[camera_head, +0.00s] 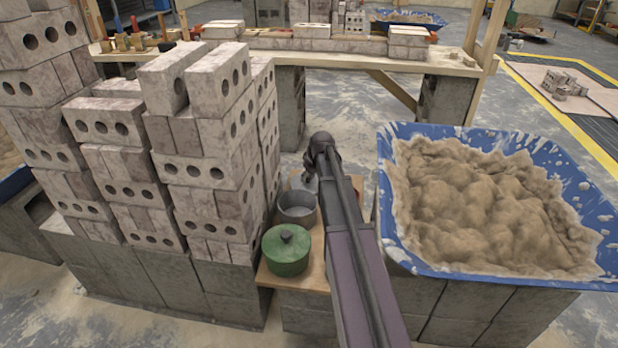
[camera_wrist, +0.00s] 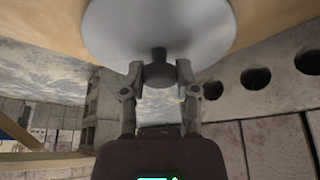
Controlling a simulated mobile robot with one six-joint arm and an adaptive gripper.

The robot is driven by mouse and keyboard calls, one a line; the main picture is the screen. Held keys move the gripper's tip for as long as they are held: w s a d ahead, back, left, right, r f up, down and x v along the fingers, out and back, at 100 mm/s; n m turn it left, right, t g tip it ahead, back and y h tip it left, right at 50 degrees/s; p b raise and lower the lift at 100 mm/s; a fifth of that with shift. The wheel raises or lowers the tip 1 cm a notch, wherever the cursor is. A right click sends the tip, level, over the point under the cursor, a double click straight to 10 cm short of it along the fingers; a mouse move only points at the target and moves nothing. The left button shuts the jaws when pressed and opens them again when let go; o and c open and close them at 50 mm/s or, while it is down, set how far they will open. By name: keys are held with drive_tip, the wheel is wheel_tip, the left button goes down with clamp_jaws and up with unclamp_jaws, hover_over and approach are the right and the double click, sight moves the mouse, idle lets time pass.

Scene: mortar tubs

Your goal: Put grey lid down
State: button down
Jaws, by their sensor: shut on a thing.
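The grey lid (camera_wrist: 160,25) fills the upper part of the wrist view as a pale disc with a dark knob. My gripper (camera_wrist: 158,76) is shut on that knob, one finger on each side. In the head view my gripper (camera_head: 311,168) is over the wooden board, just behind the open grey pot (camera_head: 297,213), with a little of the lid (camera_head: 310,184) showing below it. The green pot (camera_head: 287,256) stands in front of the grey pot with its green lid on. I cannot tell whether the grey lid touches the board.
Stacked perforated bricks (camera_head: 215,120) rise close on the left. A blue tub (camera_head: 455,272) of mortar stands on the right. The pots' wooden board (camera_head: 309,278) lies between them, with something red partly hidden behind my arm. A workbench (camera_head: 350,59) with bricks is behind.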

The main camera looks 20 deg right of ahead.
drive_tip(key=shift+f, duration=0.15)
drive_tip(key=shift+c, duration=1.8)
unclamp_jaws()
drive_tip(key=p+v, duration=1.1)
drive_tip(key=v, duration=0.1)
drive_tip(key=s+a+g, duration=0.1)
drive_tip(key=s+a, duration=0.6)
drive_tip(key=s+a+m+g, duration=0.1)
drive_tip(key=s+a+g, duration=0.1)
drive_tip(key=s+a, duration=0.5)
drive_tip(key=s+a+f+m+g, duration=0.1)
drive_tip(key=s+a, duration=0.6)
drive_tip(key=a, duration=0.2)
drive_tip(key=shift+a+g+h, duration=0.2)
drive_tip(key=shift+g+h, duration=0.1)
drive_tip(key=shift+h, duration=0.1)
